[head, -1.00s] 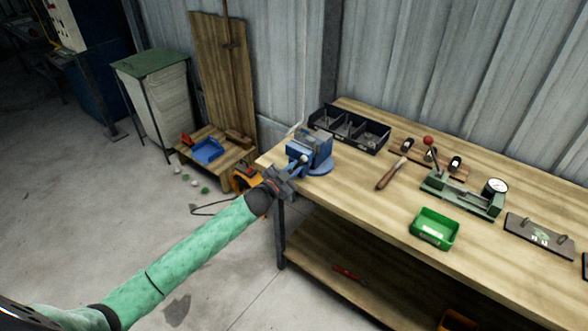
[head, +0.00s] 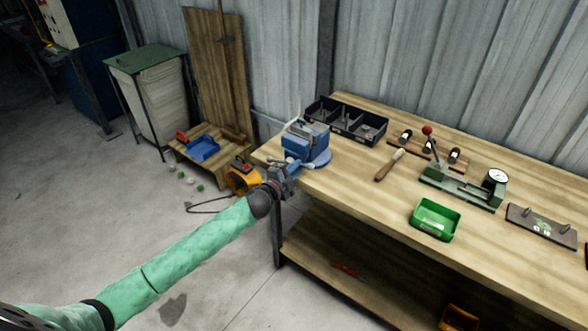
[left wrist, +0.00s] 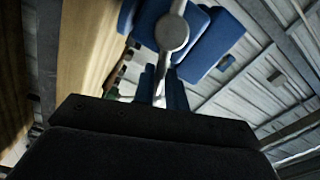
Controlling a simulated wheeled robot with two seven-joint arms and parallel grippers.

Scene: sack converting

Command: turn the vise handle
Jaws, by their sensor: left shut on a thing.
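The blue vise (head: 303,141) stands on the near left corner of the wooden workbench. Its grey round screw hub (left wrist: 172,33) and blue body (left wrist: 212,42) show in the left wrist view. The vise handle (left wrist: 160,88) is a pale metal bar running from the hub down toward my gripper. My left gripper (head: 288,170) is at the vise's front, just off the bench edge. It is shut on the handle, with its blue fingers (left wrist: 175,93) on either side of the bar in the left wrist view. The gripped end is partly hidden. My right gripper is not in view.
On the workbench (head: 350,185) are a black divided bin (head: 345,133), a wooden-handled tool (head: 389,165), a green tray (head: 434,220) and a dial gauge fixture (head: 463,190). An orange object (head: 243,178) is on the floor left of the bench. Open floor lies in front.

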